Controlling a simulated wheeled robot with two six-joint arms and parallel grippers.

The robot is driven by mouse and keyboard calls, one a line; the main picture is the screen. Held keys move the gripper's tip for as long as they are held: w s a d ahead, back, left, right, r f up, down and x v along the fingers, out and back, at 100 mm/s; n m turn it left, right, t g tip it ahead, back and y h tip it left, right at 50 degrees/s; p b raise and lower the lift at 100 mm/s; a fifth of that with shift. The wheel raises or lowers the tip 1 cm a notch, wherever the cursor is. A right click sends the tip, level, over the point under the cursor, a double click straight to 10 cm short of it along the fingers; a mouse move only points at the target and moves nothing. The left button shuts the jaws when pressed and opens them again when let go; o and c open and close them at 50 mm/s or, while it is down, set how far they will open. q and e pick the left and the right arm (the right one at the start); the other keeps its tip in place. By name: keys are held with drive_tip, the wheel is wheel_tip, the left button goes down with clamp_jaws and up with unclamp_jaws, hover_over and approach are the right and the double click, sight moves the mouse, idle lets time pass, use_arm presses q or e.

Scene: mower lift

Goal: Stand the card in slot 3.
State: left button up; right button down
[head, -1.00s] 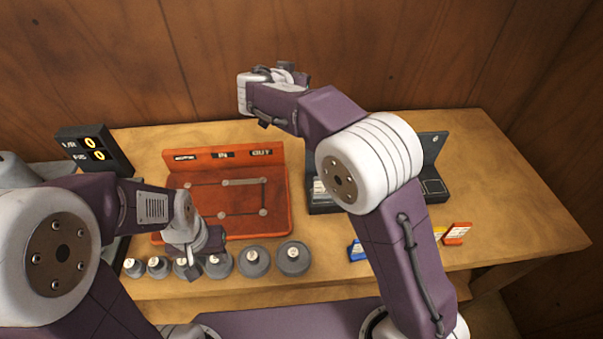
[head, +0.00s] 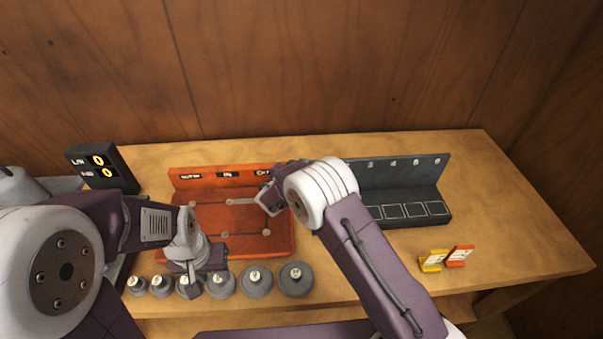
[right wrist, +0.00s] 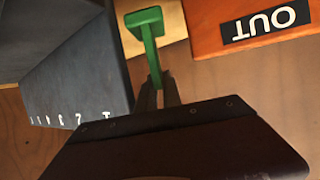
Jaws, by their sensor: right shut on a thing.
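A green T-shaped piece (right wrist: 150,45), which looks like a card with a foot seen edge-on, is between the fingers of my right gripper (right wrist: 157,95) in the right wrist view. The gripper is shut on it, with the green end sticking out beyond the fingertips. In the head view the right wrist is between the red tray and the dark rack, and the fingertips cannot be made out. The dark rack (head: 432,177) has numbered slots; slot 3 (head: 375,212) shows as an empty outlined square. Slots 1 and 2 are hidden by my arm. My left gripper (head: 190,285) points down at the weights; its jaws are unclear.
The red tray (head: 275,238), with an OUT label (right wrist: 265,22), is left of the rack. Several grey weights (head: 296,280) line the front. A display (head: 100,168) is at left. The right table end is clear.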

drive_tip(key=shift+f+p, duration=0.3)
drive_tip(key=shift+f, duration=2.15)
drive_tip(key=shift+f+b, duration=0.1)
drive_tip(key=shift+b, duration=0.25)
drive_tip(key=c, duration=1.8)
unclamp_jaws()
